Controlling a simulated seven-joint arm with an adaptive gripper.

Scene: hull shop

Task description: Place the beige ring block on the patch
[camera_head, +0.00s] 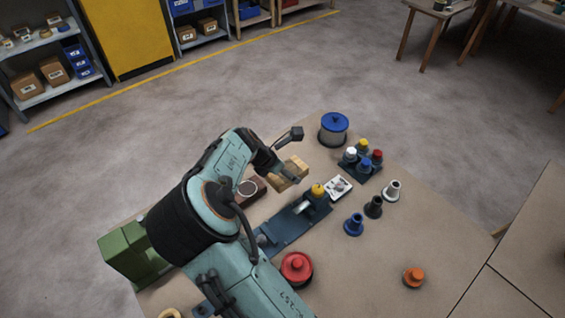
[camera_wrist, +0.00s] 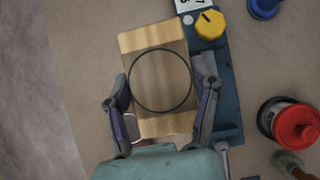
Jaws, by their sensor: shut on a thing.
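My gripper (camera_wrist: 163,98) is shut on the beige ring block (camera_wrist: 150,43), a pale wooden block with a thin black ring on its top. One finger is on each side of it in the wrist view. In the head view the block (camera_head: 293,168) is at my arm's end, above the table's left part. I cannot tell its height above the table. A dark brown piece (camera_head: 257,187) with a white ring mark lies just left of the block, partly hidden by my arm. I cannot make out for certain which surface is the patch.
A dark blue fixture with a yellow knob (camera_head: 318,190) stands close right of the block. A white card (camera_head: 338,187), a rack of coloured caps (camera_head: 361,162), several cones (camera_head: 373,207), a blue-lidded spool (camera_head: 333,129) and a red-topped container (camera_head: 296,268) surround it. The front right table is clearer.

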